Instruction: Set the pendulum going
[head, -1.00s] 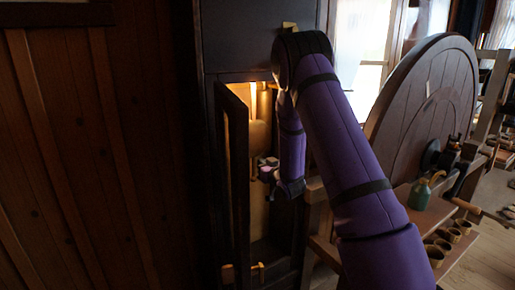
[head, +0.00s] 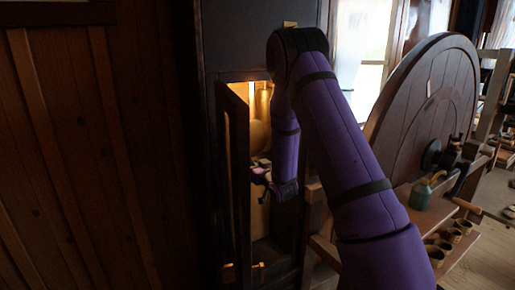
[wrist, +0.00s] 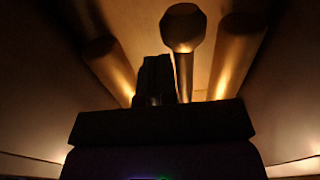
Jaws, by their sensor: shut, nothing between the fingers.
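A tall dark clock case (head: 310,215) stands open at centre in the head view, its inside lit warm. A pale rounded shape (head: 257,134), seemingly the pendulum bob, shows there, partly hidden by my arm and the door. My gripper (head: 259,172) is at the opening, below that shape; touching or apart, I cannot tell. In the wrist view my gripper (wrist: 156,80) is a dark shape with fingers together, nothing seen between them. Just beyond it is a rod with a many-sided end (wrist: 183,28), possibly part of the pendulum.
The narrow case door (head: 237,190) stands open left of my gripper. Brass cylinders flank the rod, left (wrist: 110,68) and right (wrist: 238,55). A large wooden wheel (head: 425,100), a green can (head: 420,195) and small cups (head: 450,236) stand to the right.

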